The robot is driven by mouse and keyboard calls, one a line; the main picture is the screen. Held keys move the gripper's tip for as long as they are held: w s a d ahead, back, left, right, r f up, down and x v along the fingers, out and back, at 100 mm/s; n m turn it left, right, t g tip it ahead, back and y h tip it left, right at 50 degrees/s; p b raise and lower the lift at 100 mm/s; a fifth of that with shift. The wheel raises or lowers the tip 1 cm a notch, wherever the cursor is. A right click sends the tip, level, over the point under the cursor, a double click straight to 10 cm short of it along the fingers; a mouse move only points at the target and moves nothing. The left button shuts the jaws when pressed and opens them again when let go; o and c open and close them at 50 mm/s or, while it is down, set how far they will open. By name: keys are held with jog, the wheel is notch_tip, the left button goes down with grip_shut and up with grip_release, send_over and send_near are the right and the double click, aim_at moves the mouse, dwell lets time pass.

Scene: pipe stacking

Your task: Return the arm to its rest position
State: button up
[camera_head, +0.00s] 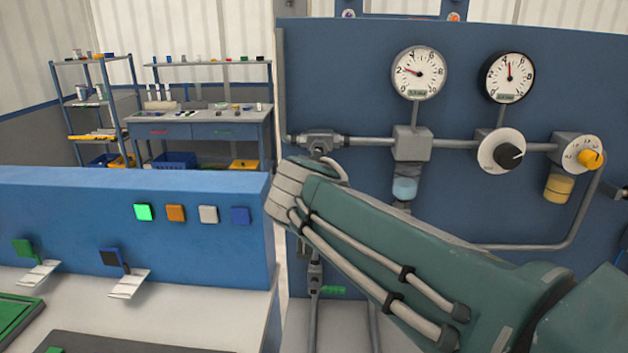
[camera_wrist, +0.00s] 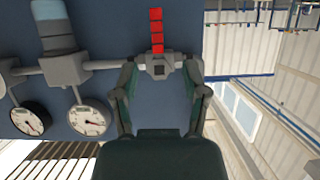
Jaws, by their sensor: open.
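My gripper (camera_wrist: 160,66) shows in the wrist view with its two dark green fingers spread apart. Nothing is held between them. A grey pipe fitting (camera_wrist: 157,67) on the blue panel appears between the fingertips, with a column of red squares (camera_wrist: 156,30) above it. I cannot tell how far the fingers are from the fitting. In the head view my green arm (camera_head: 400,245) reaches from the lower right toward the middle, in front of the panel. My gripper cannot be made out there.
The blue panel (camera_head: 350,80) carries gauges, dials and pipes, close beside my arm. A low blue wall (camera_head: 80,215) with coloured buttons stands at left, above a white counter (camera_head: 190,310). A workbench (camera_head: 200,127) and shelves stand farther back.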

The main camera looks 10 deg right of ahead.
jog(key=shift+s+r, duration=0.1)
jog(key=shift+s, duration=0.15)
jog(key=s+d+f+g, duration=0.4)
jog(key=s+d+f, duration=0.45)
jog(key=s, duration=0.35)
jog(key=s+f+n+g+y, duration=0.2)
jog(key=s+f+g, duration=0.1)
jog(key=s+f, duration=0.6)
jog(key=s, duration=0.2)
jog(key=shift+s+a+f+g+y, duration=0.15)
jog(key=shift+s+a+g+y, duration=0.15)
jog(key=shift+s, duration=0.1)
